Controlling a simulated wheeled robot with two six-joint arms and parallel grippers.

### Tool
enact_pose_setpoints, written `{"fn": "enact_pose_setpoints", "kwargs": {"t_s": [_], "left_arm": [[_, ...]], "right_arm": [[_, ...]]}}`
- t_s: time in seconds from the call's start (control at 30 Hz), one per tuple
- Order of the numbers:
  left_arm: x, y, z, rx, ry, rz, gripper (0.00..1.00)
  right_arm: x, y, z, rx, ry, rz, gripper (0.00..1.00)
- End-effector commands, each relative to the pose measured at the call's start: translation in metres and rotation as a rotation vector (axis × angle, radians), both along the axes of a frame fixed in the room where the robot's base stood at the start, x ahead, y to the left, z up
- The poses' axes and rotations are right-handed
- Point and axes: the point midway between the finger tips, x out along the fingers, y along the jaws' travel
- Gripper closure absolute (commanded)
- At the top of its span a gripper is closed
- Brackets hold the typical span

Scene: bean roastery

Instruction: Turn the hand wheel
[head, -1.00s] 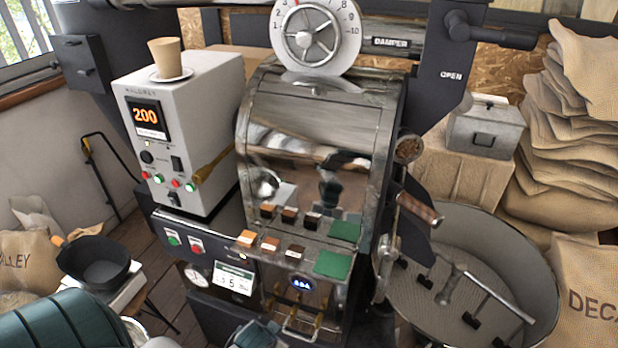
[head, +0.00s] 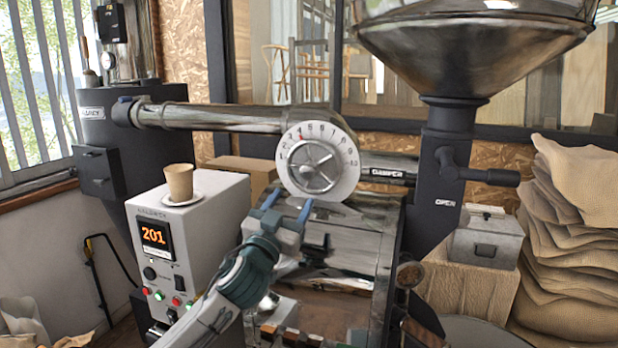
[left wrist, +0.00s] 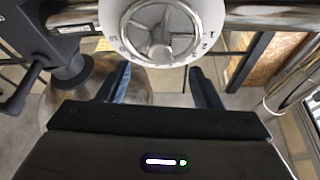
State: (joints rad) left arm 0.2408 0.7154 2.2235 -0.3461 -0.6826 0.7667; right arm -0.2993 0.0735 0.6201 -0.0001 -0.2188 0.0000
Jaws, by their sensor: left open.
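The hand wheel (head: 313,166) is a grey metal wheel with spokes at the centre of a white numbered dial (head: 346,180), on the horizontal damper pipe. My left gripper (head: 288,206) is just below the dial's lower left edge in the head view, with two blue fingers spread apart and nothing between them. In the left wrist view the wheel (left wrist: 161,32) lies ahead, centred beyond the open fingers (left wrist: 160,84). I cannot tell the exact gap, but the fingers are not around the wheel. My right gripper does not show.
A white control box (head: 215,215) showing 201 stands left of my left arm, with a paper cup (head: 180,182) on top. The damper pipe (head: 235,117) runs left from the dial. A black lever (head: 480,172) and grey metal box (head: 486,240) are to the right.

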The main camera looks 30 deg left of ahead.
Motion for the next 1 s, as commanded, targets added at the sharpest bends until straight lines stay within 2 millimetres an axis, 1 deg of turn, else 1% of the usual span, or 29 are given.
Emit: {"fn": "enact_pose_setpoints", "kwargs": {"t_s": [0.03, 0.17, 0.4, 0.6, 0.8, 1.0], "left_arm": [[0.003, 0.001, 0.007, 0.002, -0.01, -0.003, 0.41], [0.015, 0.004, 0.016, 0.0, -0.013, -0.003, 0.41], [0.056, 0.01, 0.034, -0.001, -0.01, -0.003, 0.41], [0.084, 0.015, 0.043, 0.002, -0.01, -0.003, 0.41], [0.097, 0.017, 0.045, 0.002, -0.009, -0.004, 0.41], [0.099, 0.017, 0.044, 0.004, -0.009, -0.003, 0.41]], "right_arm": [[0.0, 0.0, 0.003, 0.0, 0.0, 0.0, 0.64], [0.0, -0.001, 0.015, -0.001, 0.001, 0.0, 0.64], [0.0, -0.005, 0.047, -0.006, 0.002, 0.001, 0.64], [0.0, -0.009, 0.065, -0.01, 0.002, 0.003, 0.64], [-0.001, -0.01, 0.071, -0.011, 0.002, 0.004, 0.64], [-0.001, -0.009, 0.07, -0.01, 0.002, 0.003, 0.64]]}}
